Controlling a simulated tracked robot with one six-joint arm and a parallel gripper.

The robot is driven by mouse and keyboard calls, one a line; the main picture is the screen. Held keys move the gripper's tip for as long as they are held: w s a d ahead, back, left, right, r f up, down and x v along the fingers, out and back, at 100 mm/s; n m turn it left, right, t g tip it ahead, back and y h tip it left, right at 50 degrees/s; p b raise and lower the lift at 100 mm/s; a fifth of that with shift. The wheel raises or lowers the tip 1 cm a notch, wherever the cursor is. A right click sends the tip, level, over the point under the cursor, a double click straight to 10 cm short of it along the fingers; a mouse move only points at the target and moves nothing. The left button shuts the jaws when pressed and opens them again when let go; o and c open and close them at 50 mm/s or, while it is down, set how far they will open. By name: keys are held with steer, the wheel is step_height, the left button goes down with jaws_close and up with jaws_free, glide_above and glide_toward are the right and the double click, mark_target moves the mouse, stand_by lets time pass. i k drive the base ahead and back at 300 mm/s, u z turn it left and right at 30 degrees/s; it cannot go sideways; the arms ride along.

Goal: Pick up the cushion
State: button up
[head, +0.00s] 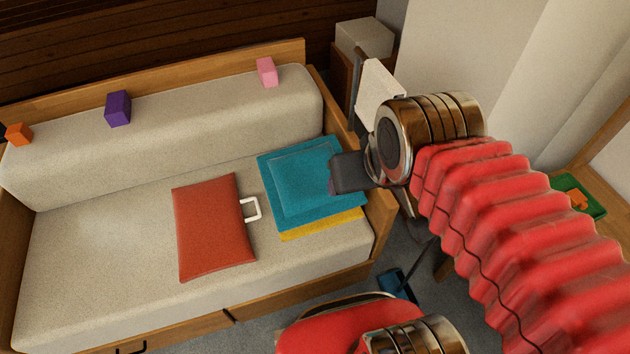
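A flat orange-red cushion (212,230) lies on the sofa seat, with a white loop handle (251,209) on its right side. To its right lies a teal square cushion (300,180), partly covering a yellow flat piece (325,225). My gripper (338,174) is dark and appears at the teal cushion's right edge, to the right of the white handle. I cannot tell whether it touches the teal cushion or hovers above it. Its fingers are seen from behind, so their opening is hidden.
The sofa seat (90,260) is clear left of the orange-red cushion. Orange (18,134), purple (118,108) and pink (266,72) blocks sit on the backrest. A wooden armrest (381,222) borders the seat's right side. A green tray (592,203) is at far right.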

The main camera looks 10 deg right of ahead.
mark_target(294, 178)
steer(key=u, duration=0.35)
steer(key=k, duration=0.95)
steer(key=u, duration=0.65)
steer(key=k, duration=0.4)
steer(key=u, duration=0.25)
steer(key=i, duration=1.3)
steer(key=u, duration=0.85)
steer(key=i, duration=0.4)
steer(key=u, duration=0.1)
